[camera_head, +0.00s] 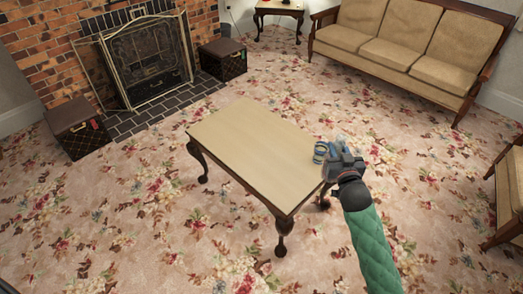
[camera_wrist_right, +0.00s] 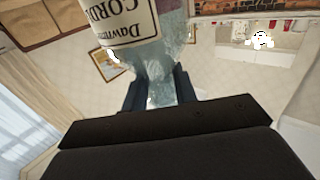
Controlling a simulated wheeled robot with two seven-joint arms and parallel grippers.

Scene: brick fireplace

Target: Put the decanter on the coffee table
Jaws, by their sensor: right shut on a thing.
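The coffee table (camera_head: 255,145) has a bare pale wooden top and dark curved legs, and stands mid-picture in the head view. My right gripper (camera_head: 337,156) is beside the table's right edge and is shut on the decanter (camera_head: 320,153). The decanter looks like bluish clear glass. In the right wrist view the decanter (camera_wrist_right: 120,25) carries a cream label with dark lettering, and its narrower glass part sits between the fingers (camera_wrist_right: 160,92). In the head view it overlaps the table's right edge; its height above the top cannot be told. My left gripper is out of view.
A brick fireplace with a metal screen (camera_head: 147,62) stands at the back left, with a dark box (camera_head: 78,130) and another box (camera_head: 222,60) beside it. A beige sofa (camera_head: 400,50) is at the back right, an armchair (camera_head: 508,195) at the right edge. Flowered carpet around the table is clear.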

